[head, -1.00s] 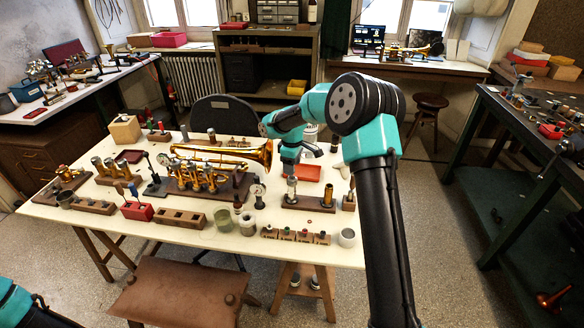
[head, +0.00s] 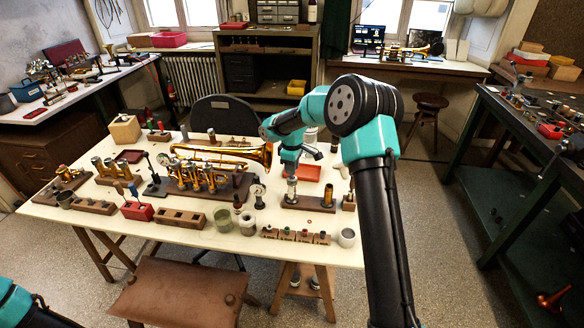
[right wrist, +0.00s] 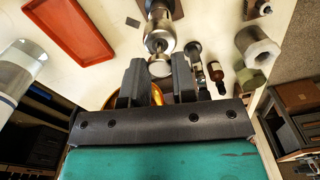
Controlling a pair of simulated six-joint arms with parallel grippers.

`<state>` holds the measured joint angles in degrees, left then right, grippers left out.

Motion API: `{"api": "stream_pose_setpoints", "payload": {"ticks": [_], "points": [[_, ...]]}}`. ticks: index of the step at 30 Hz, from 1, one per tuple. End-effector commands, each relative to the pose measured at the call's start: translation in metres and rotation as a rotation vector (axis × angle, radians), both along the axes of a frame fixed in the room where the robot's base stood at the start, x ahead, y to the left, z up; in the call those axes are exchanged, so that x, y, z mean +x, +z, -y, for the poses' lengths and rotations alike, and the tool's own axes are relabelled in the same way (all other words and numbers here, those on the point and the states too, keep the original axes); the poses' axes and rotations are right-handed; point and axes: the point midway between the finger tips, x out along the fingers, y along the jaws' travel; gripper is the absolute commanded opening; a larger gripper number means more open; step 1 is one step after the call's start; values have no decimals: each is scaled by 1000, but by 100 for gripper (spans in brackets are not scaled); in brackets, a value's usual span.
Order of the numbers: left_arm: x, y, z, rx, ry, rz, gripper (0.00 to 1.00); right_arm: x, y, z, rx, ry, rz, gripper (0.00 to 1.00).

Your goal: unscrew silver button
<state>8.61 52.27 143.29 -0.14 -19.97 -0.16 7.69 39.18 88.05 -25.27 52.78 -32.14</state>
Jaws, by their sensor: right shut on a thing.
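A silver valve (head: 291,190) stands upright in a wooden block (head: 308,203) at the right part of the bench. My right gripper (right wrist: 160,76) is at its top, with the small round silver button (right wrist: 160,66) between its fingertips. The right gripper is shut on that button. The silver valve body (right wrist: 159,36) shows just beyond the button in the right wrist view. In the head view my right arm reaches over the bench from the right, and the fingertips are too small to make out. My left gripper is out of view.
A red tray (head: 308,172) lies behind the block. A darker valve (head: 328,194) stands in the same block, to the right. A brass trumpet (head: 222,152) lies left of it. Small labelled blocks (head: 295,236) and a white cup (head: 347,238) stand along the front edge.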

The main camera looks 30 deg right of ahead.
Motion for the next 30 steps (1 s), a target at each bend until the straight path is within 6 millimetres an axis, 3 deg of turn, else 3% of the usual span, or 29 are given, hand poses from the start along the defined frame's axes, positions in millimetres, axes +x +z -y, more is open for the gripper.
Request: {"api": "stream_pose_setpoints", "payload": {"ticks": [8,14,30], "points": [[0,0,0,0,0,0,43,0,0,0,0,0,0,0],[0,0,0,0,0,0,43,0,0,0,0,30,0,0],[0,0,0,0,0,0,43,0,0,0,0,449,0,0]]}}
